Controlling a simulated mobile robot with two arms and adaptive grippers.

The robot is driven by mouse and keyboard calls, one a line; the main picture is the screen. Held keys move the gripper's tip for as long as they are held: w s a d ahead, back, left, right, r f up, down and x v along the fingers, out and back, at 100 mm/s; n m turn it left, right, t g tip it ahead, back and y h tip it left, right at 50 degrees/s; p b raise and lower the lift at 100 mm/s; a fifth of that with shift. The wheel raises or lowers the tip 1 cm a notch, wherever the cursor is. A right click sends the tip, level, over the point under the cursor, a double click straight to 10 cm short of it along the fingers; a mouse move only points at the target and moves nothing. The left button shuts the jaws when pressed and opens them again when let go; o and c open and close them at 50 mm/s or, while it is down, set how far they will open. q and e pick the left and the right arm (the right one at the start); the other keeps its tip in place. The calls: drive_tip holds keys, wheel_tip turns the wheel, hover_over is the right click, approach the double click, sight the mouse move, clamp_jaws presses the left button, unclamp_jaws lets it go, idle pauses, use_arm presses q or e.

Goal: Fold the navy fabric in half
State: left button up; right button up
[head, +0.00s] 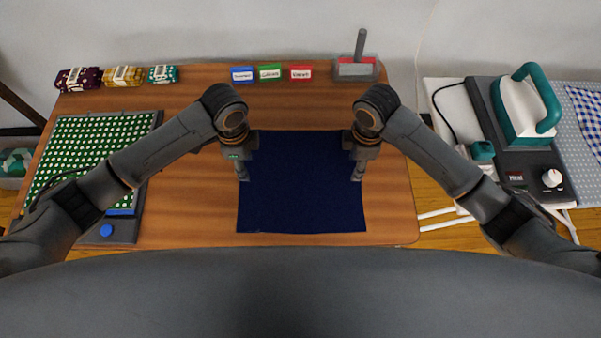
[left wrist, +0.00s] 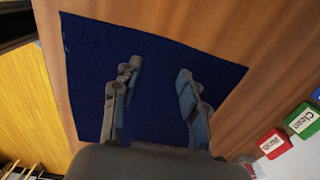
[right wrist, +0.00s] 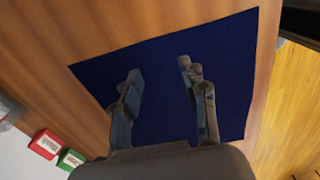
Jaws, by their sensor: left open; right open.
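The navy fabric (head: 301,190) lies flat and unfolded on the wooden table, close to the front edge. It also shows in the left wrist view (left wrist: 160,105) and the right wrist view (right wrist: 160,100). My left gripper (head: 242,178) is over the fabric's left edge. Its fingers are apart and empty in the left wrist view (left wrist: 160,70). My right gripper (head: 358,177) is over the fabric's right edge. Its fingers are apart and empty in the right wrist view (right wrist: 160,68). Whether the fingertips touch the fabric, I cannot tell.
A board with green dotted cloth (head: 85,150) lies at the table's left. Folded fabric bundles (head: 122,76) sit at the back left. Blue, green and red labelled blocks (head: 270,73) and a grey box with a handle (head: 357,68) stand at the back. An iron (head: 525,105) is on the right.

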use_arm(q)
drive_tip(key=f, duration=0.4)
drive_tip(key=shift+w, duration=0.25)
use_arm(e)
drive_tip(key=f, duration=0.4)
drive_tip(key=shift+w, duration=0.25)
use_arm(q)
drive_tip(key=shift+s+f, duration=0.1)
drive_tip(key=shift+f, duration=0.35)
use_arm(e)
drive_tip(key=shift+s+f, duration=0.1)
drive_tip(key=shift+f, duration=0.4)
use_arm(q)
drive_tip(key=shift+f, duration=0.1)
